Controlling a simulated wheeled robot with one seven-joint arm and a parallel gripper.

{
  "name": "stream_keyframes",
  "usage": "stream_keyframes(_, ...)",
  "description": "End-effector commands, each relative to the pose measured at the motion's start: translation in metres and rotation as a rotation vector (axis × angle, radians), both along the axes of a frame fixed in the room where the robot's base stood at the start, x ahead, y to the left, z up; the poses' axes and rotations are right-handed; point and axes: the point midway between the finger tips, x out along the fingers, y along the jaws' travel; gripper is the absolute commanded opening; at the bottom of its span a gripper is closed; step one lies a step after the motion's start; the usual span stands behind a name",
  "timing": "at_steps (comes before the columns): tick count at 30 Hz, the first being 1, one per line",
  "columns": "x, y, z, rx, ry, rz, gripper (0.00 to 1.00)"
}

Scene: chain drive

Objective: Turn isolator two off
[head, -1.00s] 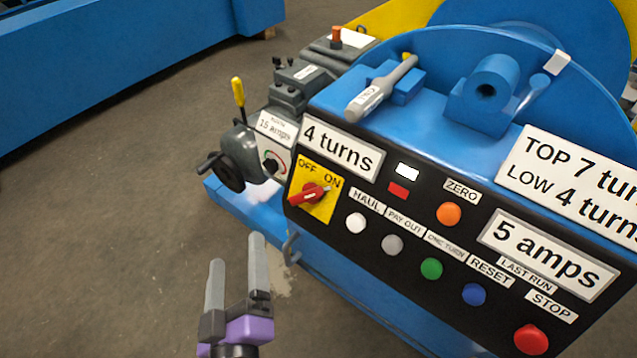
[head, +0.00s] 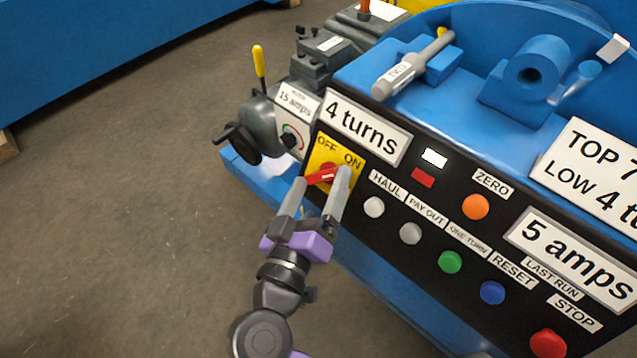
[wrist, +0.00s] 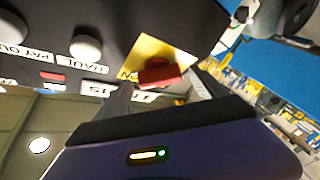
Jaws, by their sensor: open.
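A red rotary handle (head: 321,176) sits on a yellow OFF/ON plate (head: 324,149) at the left end of the black panel. No number shows on this switch. The right finger covers part of the handle, so its exact pointing is hard to read. My gripper (head: 324,178) is open, with its fingertips at the lower part of the plate, one either side of the handle as seen from the head. In the wrist view the red handle (wrist: 160,75) shows between the two fingers. I cannot tell whether either finger touches it.
The black panel (head: 400,262) carries several buttons right of the plate, the white HAUL button (head: 374,207) closest. A grey gear unit with a handwheel (head: 246,145) stands to the left. Open floor (head: 110,230) lies further left.

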Motion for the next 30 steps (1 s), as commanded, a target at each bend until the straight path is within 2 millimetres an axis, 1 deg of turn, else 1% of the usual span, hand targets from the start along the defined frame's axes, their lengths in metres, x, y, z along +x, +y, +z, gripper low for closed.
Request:
stream_keyframes(3, 0.0032, -0.0008, -0.0003, 0.000, 0.001, 0.001, 0.81)
stream_keyframes(9, 0.0032, -0.0007, -0.0001, 0.000, 0.001, 0.001, 0.81)
stream_keyframes(11, 0.0032, -0.0007, -0.0001, 0.000, 0.001, 0.001, 0.69)
stream_keyframes(12, 0.0031, -0.0007, -0.0001, 0.000, 0.001, 0.001, 0.61)
stream_keyframes(14, 0.0031, -0.0007, -0.0001, 0.000, 0.001, 0.001, 0.49)
stream_keyframes(18, 0.0030, -0.0007, -0.0001, 0.000, 0.001, 0.001, 0.22)
stream_keyframes(19, 0.0031, -0.0005, 0.0000, 0.000, 0.001, 0.001, 0.19)
stream_keyframes(30, 0.0029, -0.0017, 0.0056, -0.046, 0.036, 0.028, 0.19)
